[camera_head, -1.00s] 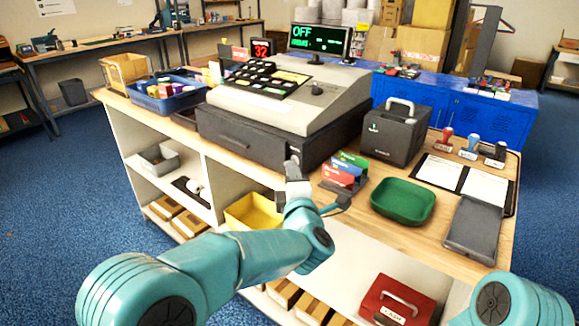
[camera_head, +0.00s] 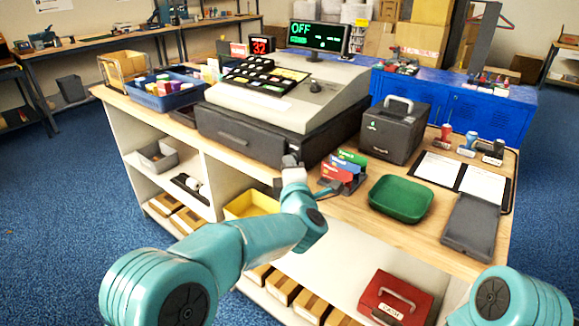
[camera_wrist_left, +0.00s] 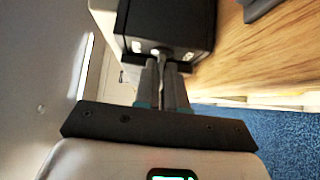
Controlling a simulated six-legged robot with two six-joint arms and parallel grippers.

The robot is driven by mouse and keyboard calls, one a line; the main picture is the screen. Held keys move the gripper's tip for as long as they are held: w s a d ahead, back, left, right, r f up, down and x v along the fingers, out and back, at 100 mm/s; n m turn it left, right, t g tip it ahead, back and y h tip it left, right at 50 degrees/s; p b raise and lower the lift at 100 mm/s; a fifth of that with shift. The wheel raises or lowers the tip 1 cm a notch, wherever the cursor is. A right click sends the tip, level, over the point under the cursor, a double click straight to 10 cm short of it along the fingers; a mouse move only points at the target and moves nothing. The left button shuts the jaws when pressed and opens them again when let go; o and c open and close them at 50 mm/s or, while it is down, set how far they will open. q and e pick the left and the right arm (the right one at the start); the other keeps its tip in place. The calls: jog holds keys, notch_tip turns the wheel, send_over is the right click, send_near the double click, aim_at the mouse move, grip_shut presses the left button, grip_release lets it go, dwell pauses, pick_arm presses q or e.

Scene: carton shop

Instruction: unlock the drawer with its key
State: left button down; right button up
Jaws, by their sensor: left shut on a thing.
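The black drawer (camera_head: 240,141) sits shut under the grey cash register (camera_head: 290,95) on the wooden counter. My left gripper (camera_head: 290,160) is at the right end of the drawer's front and hides that corner. In the left wrist view, the gripper (camera_wrist_left: 165,82) is shut, pointing at the dark drawer face (camera_wrist_left: 168,48), which has small bright metal spots. A thin piece between the fingers seems to be the key; it is mostly hidden. I cannot tell whether it is in the lock. My right gripper is out of view; only part of that arm shows at lower right.
Right of my left gripper stand a card holder (camera_head: 343,172) with coloured cards, a green tray (camera_head: 401,197) and a black box (camera_head: 394,131) with a handle. A blue bin (camera_head: 165,95) is at the left. Shelves below hold a yellow bin (camera_head: 250,205) and a red cash box (camera_head: 396,298).

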pick_arm(q)
jog(key=shift+r+n+g+p, duration=0.3)
jog(key=shift+n+g+p, duration=0.2)
jog(key=shift+p, duration=0.25)
jog(key=n+g+p, duration=0.1)
jog(key=p, duration=0.2)
jog(key=n+g+h+p, duration=0.1)
jog(key=p, duration=0.1)
jog(key=shift+a+r+g+p, duration=0.1)
jog(key=shift+r+g+p, duration=0.2)
jog(key=shift+r+p, duration=0.1)
jog(key=shift+w+f+n+g+h+p, duration=0.15)
jog(key=shift+n+g+h+p, duration=0.4)
jog(key=shift+p, duration=0.6)
jog(key=shift+f, duration=0.1)
jog(key=c, duration=1.3)
grip_release()
jog(key=shift+s, duration=0.2)
jog(key=b+v, duration=0.2)
jog(key=v, duration=1.4)
